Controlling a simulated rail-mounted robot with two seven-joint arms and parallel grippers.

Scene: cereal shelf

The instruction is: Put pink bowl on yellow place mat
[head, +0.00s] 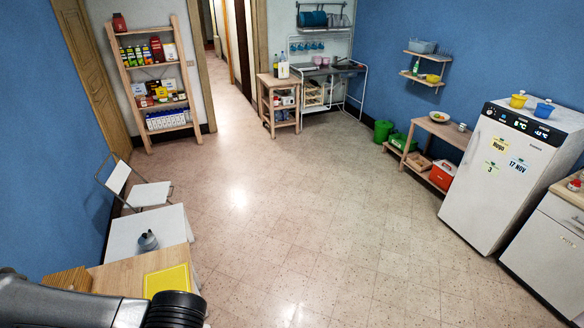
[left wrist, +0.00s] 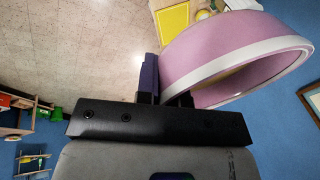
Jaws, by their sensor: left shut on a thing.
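The pink bowl (left wrist: 235,50) with a pale rim is in the left wrist view, tilted. My left gripper (left wrist: 170,90) is shut on its rim. The bowl does not show in the head view. The yellow place mat (head: 167,281) lies flat and bare on a wooden table top at the lower left of the head view. A yellow mat corner (left wrist: 172,22) also shows beyond the bowl in the left wrist view, partly hidden by it. My left arm covers part of the lower left of the head view. My right gripper is not in view.
A wooden block-like thing (head: 68,280) stands at the table's left end. A grey kettle (head: 148,240) stands on a white table (head: 124,234) behind, with a white folding chair (head: 146,191) beyond. The floor in the middle is clear.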

